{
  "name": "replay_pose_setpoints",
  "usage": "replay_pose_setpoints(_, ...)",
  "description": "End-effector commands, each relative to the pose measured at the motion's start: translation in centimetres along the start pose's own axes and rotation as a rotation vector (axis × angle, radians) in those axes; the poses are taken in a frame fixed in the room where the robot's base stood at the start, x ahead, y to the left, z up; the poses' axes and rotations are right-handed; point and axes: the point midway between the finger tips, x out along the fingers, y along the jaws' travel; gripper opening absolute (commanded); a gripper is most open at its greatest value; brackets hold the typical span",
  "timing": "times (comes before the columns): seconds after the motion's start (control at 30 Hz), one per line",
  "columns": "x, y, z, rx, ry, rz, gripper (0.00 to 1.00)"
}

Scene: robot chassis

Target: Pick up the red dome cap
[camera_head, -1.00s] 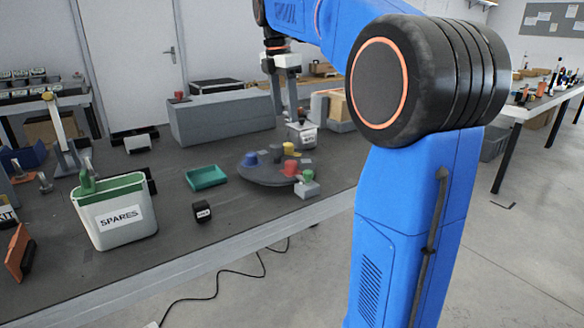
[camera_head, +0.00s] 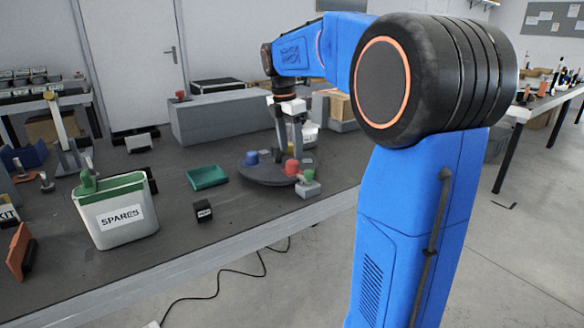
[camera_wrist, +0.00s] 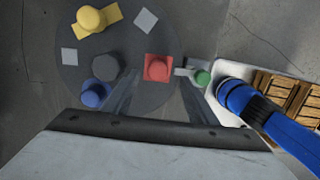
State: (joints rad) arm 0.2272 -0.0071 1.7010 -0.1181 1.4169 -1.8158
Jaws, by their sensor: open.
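The red dome cap (camera_head: 291,167) sits on the right part of a dark round plate (camera_head: 262,176) on the bench. In the wrist view the cap (camera_wrist: 157,68) appears as a dome on a square red base. My gripper (camera_head: 290,150) is open and empty, pointing down above the plate, close over the cap. In the wrist view its two fingers (camera_wrist: 156,84) reach up from below, one on either side of the cap's line. I cannot tell the exact height gap between fingertips and cap.
The plate also bears a blue cap (camera_wrist: 95,93), a yellow piece (camera_wrist: 91,18), and a dark hexagonal piece (camera_wrist: 105,67). A green knob (camera_wrist: 202,77) on a grey block (camera_head: 307,189) stands close beside the red cap. A green tray (camera_head: 207,178) lies left; bench between is clear.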

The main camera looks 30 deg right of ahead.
Motion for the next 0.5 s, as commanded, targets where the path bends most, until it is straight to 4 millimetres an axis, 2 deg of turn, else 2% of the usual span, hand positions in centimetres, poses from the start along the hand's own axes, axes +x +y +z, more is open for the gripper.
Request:
replay_pose_setpoints(0.3,3.8,0.4,0.0,0.0,0.0,-0.002,0.52)
replay_pose_setpoints(0.5,5.1,0.4,0.0,0.0,0.0,0.0,0.52)
